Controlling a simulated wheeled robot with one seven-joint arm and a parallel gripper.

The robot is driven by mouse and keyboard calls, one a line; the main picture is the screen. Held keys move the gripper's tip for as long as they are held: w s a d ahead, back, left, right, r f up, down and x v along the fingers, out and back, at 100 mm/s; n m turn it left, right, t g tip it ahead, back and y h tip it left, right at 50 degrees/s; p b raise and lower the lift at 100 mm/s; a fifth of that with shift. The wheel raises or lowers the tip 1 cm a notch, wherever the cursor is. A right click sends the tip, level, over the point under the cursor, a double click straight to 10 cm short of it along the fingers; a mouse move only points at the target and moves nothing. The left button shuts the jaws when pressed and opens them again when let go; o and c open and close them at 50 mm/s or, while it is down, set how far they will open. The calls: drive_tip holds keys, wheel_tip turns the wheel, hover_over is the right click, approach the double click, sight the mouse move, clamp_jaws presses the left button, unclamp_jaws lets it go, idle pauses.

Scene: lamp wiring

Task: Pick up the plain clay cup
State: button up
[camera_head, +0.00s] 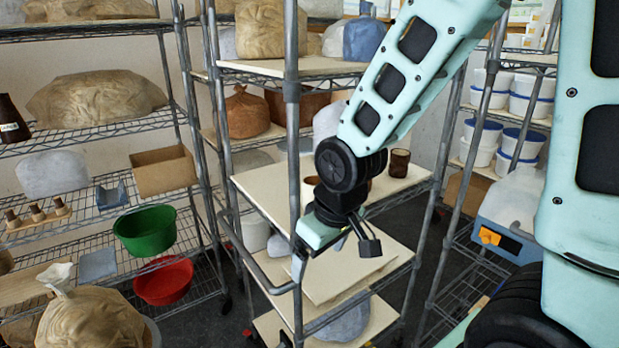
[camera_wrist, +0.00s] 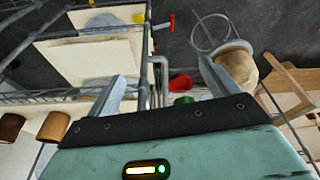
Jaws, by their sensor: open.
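Two cups stand on the pale upper board (camera_head: 268,195) of the middle rack. A dark brown cup (camera_head: 399,163) shows in the head view to the right of my wrist; the other cup is mostly hidden behind my wrist there. In the wrist view, a lighter tan-brown cup (camera_wrist: 53,127) and a darker brown cup (camera_wrist: 11,127) stand side by side at the left edge. The lighter one looks like plain clay. My gripper (camera_wrist: 165,75) is open and empty, in front of the rack and apart from both cups.
Metal posts (camera_head: 292,130) of the middle rack stand close to my arm. The left rack holds wrapped clay, a green bowl (camera_head: 146,230) and a red bowl (camera_head: 164,281). White tubs (camera_head: 496,130) stand on the right rack. The upper board has bare space left of my wrist.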

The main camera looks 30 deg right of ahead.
drive_tip(key=w+d+r+t+p, duration=0.25)
drive_tip(key=w+d+p, duration=0.2)
drive_tip(key=d, duration=0.25)
drive_tip(key=m+t+b, duration=0.2)
drive_tip(key=t+b, duration=0.6)
drive_tip(key=t, duration=0.5)
approach(314, 184)
drive_tip(key=shift+w+a+r+g, duration=0.25)
drive_tip(key=shift+w+a+r, duration=0.6)
drive_tip(key=shift+r, duration=0.25)
drive_tip(key=w+p, duration=0.4)
drive_tip(key=w, duration=0.1)
drive_tip(key=shift+w, duration=0.25)
drive_tip(key=shift+w+f, duration=0.1)
drive_tip(key=shift+w, duration=0.1)
drive_tip(key=c, duration=1.2)
